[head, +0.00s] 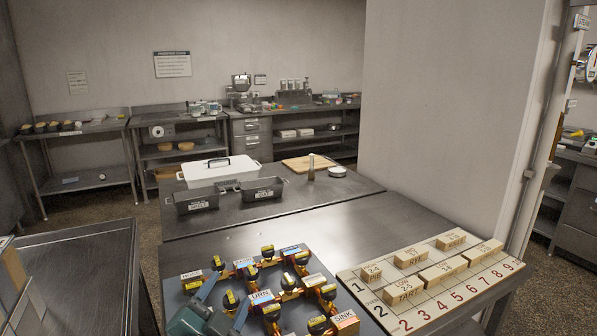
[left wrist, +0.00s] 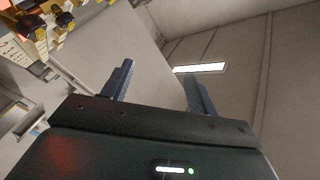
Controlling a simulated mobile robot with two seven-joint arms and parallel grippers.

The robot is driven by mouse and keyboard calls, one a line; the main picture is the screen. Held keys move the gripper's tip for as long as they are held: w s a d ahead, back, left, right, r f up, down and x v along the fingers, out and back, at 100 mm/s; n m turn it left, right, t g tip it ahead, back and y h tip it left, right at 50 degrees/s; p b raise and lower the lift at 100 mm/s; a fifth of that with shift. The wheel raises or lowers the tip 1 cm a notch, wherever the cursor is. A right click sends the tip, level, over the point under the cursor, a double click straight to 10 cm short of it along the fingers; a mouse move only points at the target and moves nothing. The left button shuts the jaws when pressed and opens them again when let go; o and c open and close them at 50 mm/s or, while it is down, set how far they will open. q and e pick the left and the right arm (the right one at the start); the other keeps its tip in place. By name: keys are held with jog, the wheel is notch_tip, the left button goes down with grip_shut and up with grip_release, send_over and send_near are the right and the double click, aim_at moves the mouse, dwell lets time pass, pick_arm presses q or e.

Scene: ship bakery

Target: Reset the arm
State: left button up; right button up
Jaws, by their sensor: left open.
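My left gripper (head: 228,298) shows at the bottom of the head view, low over the front of the metal table, beside a board of brass valves (head: 290,290). Its two blue-grey fingers are spread apart with nothing between them. In the left wrist view the same gripper (left wrist: 160,82) has its fingers apart against a pale wall and ceiling, and the wrist looks tilted. Whether the fingers touch any valve cannot be told. My right gripper is in neither view.
A numbered board (head: 432,311) with several wooden blocks lies to the right of the valves. Farther back stand two dark tins (head: 195,201), a white lidded container (head: 215,174) and a cutting board (head: 308,163). The table's middle (head: 300,220) is clear.

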pick_arm(q)
jog(key=s+a+f+n+g+y, duration=0.1)
jog(key=s+a+f+n+g, duration=0.1)
jog(key=s+f, duration=0.2)
jog(key=s+a+f+n+g+y, duration=0.1)
jog(key=s+a+f+n+g, duration=0.1)
jog(key=s+f+g, duration=0.1)
jog(key=s+a+f+n+g+y, duration=0.1)
jog(key=s+a+f+n+g, duration=0.1)
jog(key=s+f, duration=0.3)
jog(key=shift+a+f+n+y, duration=0.2)
jog(key=shift+f+n+y, duration=0.1)
jog(key=s+a+f+n+g, duration=0.1)
jog(key=s+f+g, duration=0.25)
jog(key=s, duration=0.45)
jog(key=s+a+f+n+g, duration=0.1)
jog(key=s+f+g, duration=0.1)
jog(key=s+g, duration=0.35)
jog(key=w+d+f+t+h+b, duration=0.3)
jog(key=d+f+t, duration=0.4)
jog(key=f, duration=0.4)
jog(key=shift+w+m+t+h+b, duration=0.3)
jog(key=shift+w+t+b, duration=0.2)
jog(key=shift+t+b, duration=0.3)
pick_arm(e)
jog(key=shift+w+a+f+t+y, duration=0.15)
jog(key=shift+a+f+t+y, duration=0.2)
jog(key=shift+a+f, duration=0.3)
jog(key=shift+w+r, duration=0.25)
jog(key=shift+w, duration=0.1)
